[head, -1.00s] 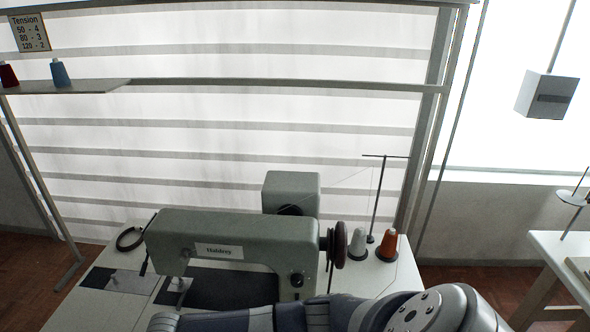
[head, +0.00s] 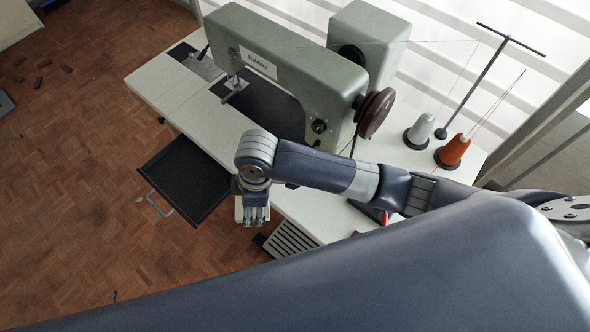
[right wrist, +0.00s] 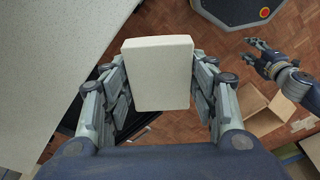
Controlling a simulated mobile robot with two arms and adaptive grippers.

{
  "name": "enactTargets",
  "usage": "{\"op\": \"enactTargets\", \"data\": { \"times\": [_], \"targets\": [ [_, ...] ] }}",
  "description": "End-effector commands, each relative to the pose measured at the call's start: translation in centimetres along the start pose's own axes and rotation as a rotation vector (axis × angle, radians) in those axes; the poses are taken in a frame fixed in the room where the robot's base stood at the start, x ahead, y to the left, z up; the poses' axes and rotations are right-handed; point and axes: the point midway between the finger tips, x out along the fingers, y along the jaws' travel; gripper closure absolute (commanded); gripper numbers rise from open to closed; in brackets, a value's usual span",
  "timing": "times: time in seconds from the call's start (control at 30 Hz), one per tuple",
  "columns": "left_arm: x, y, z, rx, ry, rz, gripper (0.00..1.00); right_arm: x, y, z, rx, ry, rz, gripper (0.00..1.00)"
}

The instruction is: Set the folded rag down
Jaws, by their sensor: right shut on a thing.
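The folded rag is a cream, flat block (right wrist: 158,75) in the right wrist view. My right gripper (right wrist: 158,92) is shut on it, with fingers pressed on both its sides. In the head view my right gripper (head: 256,218) hangs beside the near edge of the sewing table, right of the black pulled-out tray (head: 188,176). Only a small pale part of the rag (head: 238,208) shows there. My left gripper (right wrist: 252,50) is seen in the right wrist view, apart from the rag, its fingers spread and empty.
The green-grey sewing machine (head: 290,75) stands on the white table (head: 160,85). Grey (head: 420,130) and orange (head: 453,150) thread cones stand at its right. A slatted grey unit (head: 290,242) is below the edge. A brown box (right wrist: 262,112) stands on the parquet floor.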

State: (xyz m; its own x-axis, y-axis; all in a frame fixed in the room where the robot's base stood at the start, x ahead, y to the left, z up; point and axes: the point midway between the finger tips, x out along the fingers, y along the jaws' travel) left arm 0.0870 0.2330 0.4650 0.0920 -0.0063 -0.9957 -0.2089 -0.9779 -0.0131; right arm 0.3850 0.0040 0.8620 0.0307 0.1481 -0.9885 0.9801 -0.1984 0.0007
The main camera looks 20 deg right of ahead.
Motion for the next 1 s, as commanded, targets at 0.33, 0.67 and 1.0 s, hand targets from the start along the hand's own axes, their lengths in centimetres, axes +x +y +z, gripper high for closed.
{"op": "enactTargets", "data": {
  "times": [0.33, 0.67, 1.0],
  "targets": [
    [-2.6, -1.2, -0.6, 0.003, 0.005, -0.014, 0.6, -0.4, 7.2, 6.1, 0.005, -0.005, 0.001, 0.66],
    [-3.3, 0.1, -0.4, 0.006, 0.001, 0.003, 0.6, -0.2, 10.0, 8.4, 0.002, -0.003, 0.002, 0.66],
    [-4.4, 0.2, -0.4, 0.006, 0.001, 0.004, 0.6, 3.2, 10.2, 9.2, 0.001, -0.002, 0.0, 0.66]
  ]
}}
